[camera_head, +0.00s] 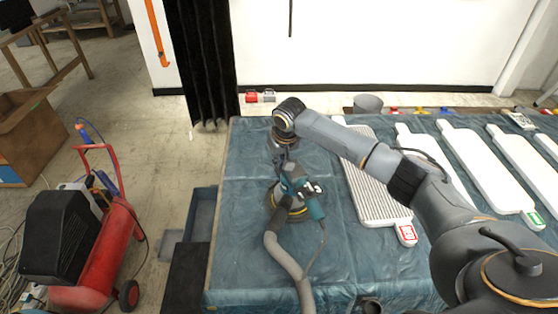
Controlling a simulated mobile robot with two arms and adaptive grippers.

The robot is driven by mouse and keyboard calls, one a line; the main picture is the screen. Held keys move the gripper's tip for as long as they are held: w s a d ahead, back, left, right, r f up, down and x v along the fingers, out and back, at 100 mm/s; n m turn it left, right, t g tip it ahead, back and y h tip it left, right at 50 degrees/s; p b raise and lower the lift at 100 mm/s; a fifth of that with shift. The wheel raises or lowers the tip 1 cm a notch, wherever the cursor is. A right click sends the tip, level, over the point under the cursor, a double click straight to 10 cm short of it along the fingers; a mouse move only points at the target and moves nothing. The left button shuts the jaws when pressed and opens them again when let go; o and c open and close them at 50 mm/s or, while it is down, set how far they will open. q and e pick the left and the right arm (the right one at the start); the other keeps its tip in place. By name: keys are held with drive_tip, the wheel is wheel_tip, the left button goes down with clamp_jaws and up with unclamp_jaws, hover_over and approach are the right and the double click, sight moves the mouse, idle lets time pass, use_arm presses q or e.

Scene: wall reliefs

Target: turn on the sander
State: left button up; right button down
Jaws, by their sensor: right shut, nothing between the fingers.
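The sander (298,187) lies on the table covered in blue sheeting, left of its middle. It has a teal and dark body, a round pad underneath and a thick grey hose running toward the near edge. My right arm reaches in from the right, and my right gripper (285,165) points down at the far end of the sander. The gripper is shut with nothing in it. It overlaps the sander in the view, and I cannot tell whether they touch. The sander's switch cannot be made out. My left gripper is out of view.
The blue-covered table (240,190) also holds a ribbed white panel (365,175) and several white paddle-shaped panels to the right. A grey cup (368,104) stands at the far edge. A red compressor (105,250) stands on the floor at left. A black curtain (200,60) hangs behind.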

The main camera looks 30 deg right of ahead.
drive_tip(key=shift+f, duration=0.15)
drive_tip(key=shift+a+p, duration=0.2)
drive_tip(key=shift+p, duration=0.25)
drive_tip(key=shift+f+h, duration=0.25)
drive_tip(key=shift+h, duration=0.15)
drive_tip(key=shift+d, duration=0.1)
drive_tip(key=shift+d+r+p, duration=0.35)
drive_tip(key=shift+d+p, duration=0.3)
drive_tip(key=shift+d, duration=0.05)
